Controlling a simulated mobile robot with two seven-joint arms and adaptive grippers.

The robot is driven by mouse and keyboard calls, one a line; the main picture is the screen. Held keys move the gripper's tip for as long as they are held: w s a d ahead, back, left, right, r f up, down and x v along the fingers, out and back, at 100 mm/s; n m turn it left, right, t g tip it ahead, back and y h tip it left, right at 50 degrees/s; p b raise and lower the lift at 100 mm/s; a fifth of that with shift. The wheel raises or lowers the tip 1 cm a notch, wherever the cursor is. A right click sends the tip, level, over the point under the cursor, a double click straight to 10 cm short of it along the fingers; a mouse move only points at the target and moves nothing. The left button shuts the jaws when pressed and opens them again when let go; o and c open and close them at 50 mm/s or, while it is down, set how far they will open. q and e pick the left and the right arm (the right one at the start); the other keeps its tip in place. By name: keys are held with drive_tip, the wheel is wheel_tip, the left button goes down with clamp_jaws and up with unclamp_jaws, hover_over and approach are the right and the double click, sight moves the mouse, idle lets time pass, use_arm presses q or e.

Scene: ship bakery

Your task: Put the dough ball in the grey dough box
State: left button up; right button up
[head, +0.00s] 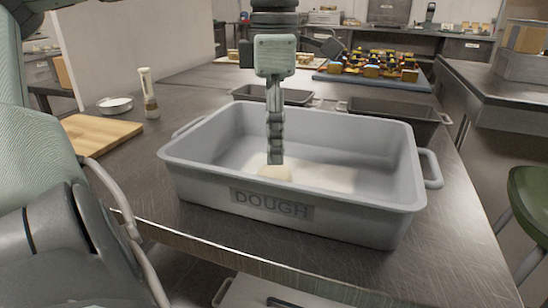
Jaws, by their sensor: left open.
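The grey dough box (310,202) stands on the metal counter with the word DOUGH on its front wall. The pale dough ball (275,173) shows inside it, low behind the front wall, which hides its lower part. My left gripper (275,158) reaches down into the box, its fingertips right at the top of the dough ball. It is open, but the fingers line up in this view, so I cannot tell whether they touch the dough. A pale floury patch lies on the box floor. My right gripper is not in view.
Dark pans (396,112) stand behind the box. A blue tray (375,80) of pastries is further back. Bare counter (440,230) lies to the right.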

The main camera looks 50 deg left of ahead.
use_arm(q)
wheel_tip(320, 180, up, 7)
drive_tip(key=shift+f, duration=0.2)
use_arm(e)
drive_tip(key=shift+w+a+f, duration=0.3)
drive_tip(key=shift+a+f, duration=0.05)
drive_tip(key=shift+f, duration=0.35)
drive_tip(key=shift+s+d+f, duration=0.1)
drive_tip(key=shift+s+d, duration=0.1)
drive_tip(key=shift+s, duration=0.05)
